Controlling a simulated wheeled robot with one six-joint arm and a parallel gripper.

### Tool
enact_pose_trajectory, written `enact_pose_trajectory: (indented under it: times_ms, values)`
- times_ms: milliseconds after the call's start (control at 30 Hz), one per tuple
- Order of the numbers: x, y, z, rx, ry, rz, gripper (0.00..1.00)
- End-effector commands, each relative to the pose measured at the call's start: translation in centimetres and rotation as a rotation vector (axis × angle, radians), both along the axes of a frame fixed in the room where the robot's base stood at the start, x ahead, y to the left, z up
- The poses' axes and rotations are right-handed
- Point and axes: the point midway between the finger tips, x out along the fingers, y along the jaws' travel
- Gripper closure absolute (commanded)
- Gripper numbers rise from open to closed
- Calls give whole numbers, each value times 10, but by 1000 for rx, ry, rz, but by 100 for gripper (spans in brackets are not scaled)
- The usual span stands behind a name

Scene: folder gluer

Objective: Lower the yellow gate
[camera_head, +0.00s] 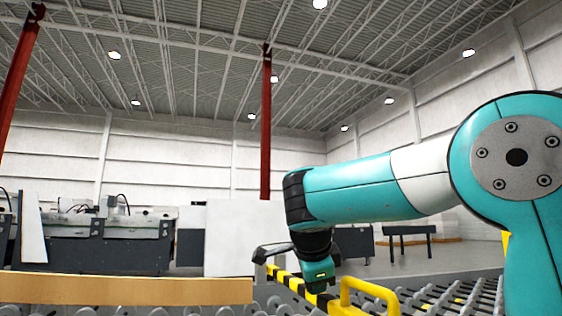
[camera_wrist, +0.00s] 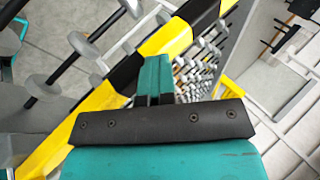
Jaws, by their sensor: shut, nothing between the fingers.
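A yellow tubular bar (camera_head: 372,287), bent like a low gate frame, stands over the rollers at the lower right of the head view. I cannot tell for sure that it is the gate. A yellow-and-black striped beam (camera_head: 289,281) runs beside it, partly hidden by my wrist. The striped beam also crosses the wrist view diagonally (camera_wrist: 167,38). My gripper (camera_wrist: 154,62) is shut and empty, its teal fingers overlapping the striped beam in the wrist view. I cannot tell whether they touch it. In the head view my wrist hides the fingers.
Roller conveyor (camera_head: 440,297) fills the lower right, and its wheels show past my fingers in the wrist view (camera_wrist: 205,62). A tan plank-like bar (camera_head: 125,290) crosses the lower left. A grey machine (camera_head: 95,243), white panels (camera_head: 238,238) and a dark table (camera_head: 409,231) stand farther back.

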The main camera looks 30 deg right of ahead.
Motion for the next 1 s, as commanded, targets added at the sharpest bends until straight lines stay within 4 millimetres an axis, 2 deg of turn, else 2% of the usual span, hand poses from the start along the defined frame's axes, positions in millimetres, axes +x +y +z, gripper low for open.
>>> enact_pose_trajectory:
  times_ms: [33,267,367,467,600,900,1000]
  values:
    - [-2,0,-12,4,32,-2,100]
    - [-2,0,-12,5,33,-2,100]
    - [-2,0,-5,5,31,-3,100]
    - [-2,-1,11,4,26,-5,100]
    - [-3,-2,47,1,7,-6,100]
    - [-36,32,97,1,-1,0,100]
    - [-44,38,107,0,0,-1,100]
